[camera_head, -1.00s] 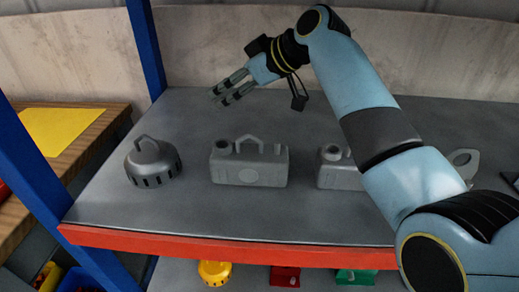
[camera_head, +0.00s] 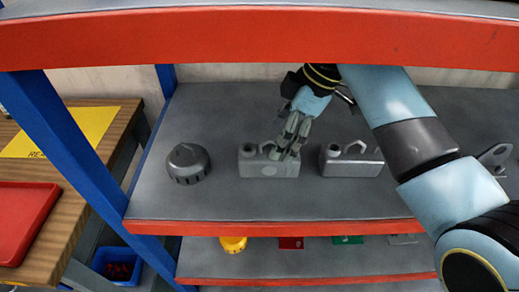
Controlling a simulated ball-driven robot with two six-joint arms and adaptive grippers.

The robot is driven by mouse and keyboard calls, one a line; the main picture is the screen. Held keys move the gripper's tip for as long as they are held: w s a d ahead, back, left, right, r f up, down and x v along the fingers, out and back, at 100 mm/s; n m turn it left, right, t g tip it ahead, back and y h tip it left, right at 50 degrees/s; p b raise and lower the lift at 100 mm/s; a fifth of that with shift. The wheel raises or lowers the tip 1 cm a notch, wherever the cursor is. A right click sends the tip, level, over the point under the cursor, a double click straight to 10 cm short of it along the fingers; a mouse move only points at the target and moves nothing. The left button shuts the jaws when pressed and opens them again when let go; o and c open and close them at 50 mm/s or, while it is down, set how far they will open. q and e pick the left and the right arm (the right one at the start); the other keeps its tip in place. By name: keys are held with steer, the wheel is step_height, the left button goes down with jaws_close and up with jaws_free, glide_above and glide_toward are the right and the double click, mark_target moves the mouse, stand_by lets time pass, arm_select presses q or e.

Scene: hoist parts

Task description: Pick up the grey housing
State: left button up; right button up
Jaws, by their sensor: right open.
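Two grey block-shaped housings with a handle and a round neck stand on the grey shelf. The middle housing (camera_head: 259,171) is partly covered by my right gripper (camera_head: 286,153); a similar grey housing (camera_head: 351,168) stands to its right. My right gripper points down at the right part of the middle housing, its fingers close to the handle. It is open; whether the fingers touch the housing or straddle the handle I cannot tell. My left gripper is not in view.
A round grey cover (camera_head: 188,164) stands to the left and a grey bracket (camera_head: 494,156) to the right. A red-edged upper shelf (camera_head: 250,38) hangs above. A lower shelf (camera_head: 300,262) holds yellow, red and green parts. A blue post (camera_head: 85,155) stands left.

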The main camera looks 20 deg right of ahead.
steer(key=p+x, duration=0.1)
steer(key=x, duration=0.6)
steer(key=shift+s+d, duration=0.1)
steer(key=c, duration=1.6)
jaws_close()
steer(key=shift+r, duration=0.15)
